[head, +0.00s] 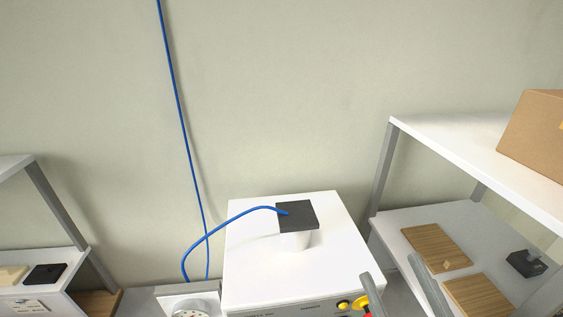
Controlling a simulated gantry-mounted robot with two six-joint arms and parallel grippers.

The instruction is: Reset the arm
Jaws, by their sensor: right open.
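My right gripper (390,266) shows at the bottom edge, right of centre, as two grey fingers standing apart with nothing between them. It is open, in front of the right side of the white machine and the right shelf. The rest of that arm is out of the picture. My left gripper is not in view. The white box-shaped machine (250,262) stands at the bottom centre, with a black square plate (297,215) on a short white post on top.
A blue cable (183,118) hangs along the wall and loops to the plate. Yellow and red controls (360,303) sit on the machine's front. The right shelf (450,145) holds a cardboard box (535,130) and wooden boards (436,248). Another shelf (40,262) stands left.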

